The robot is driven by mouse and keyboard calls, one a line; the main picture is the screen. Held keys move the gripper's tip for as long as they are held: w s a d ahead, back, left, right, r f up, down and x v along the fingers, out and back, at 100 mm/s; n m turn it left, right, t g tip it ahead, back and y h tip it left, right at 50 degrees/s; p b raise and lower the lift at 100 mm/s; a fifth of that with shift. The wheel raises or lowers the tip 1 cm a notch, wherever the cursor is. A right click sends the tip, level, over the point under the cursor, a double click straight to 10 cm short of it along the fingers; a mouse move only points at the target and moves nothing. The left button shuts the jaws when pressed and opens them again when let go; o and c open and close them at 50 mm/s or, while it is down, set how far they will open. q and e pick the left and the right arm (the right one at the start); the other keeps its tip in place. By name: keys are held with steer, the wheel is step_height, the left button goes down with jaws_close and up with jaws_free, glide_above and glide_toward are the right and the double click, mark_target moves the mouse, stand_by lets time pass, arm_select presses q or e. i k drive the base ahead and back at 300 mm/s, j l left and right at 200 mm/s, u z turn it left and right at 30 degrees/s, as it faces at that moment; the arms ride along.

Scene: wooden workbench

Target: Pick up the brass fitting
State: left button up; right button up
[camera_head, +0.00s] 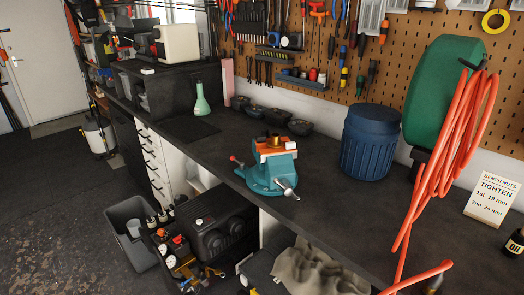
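A small brass-coloured fitting (275,141) stands at the orange jaws (268,153) of a teal bench vise (264,180). The vise sits at the front edge of the dark workbench (325,205). The fitting's lower part is hidden by the jaws, and I cannot tell how firmly it is held. Neither of my grippers shows in the head view.
A blue ribbed bin (369,143) and a green hose reel (437,90) with a hanging orange hose (440,165) stand right of the vise. Several dark bowls (277,116) sit behind it. A green bottle (201,100) and a bench note (491,197) flank the area.

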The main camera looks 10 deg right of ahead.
mark_target(275, 142)
steer(key=i+j, duration=0.25)
steer(key=i+j+z, duration=0.75)
steer(key=j+z, duration=0.15)
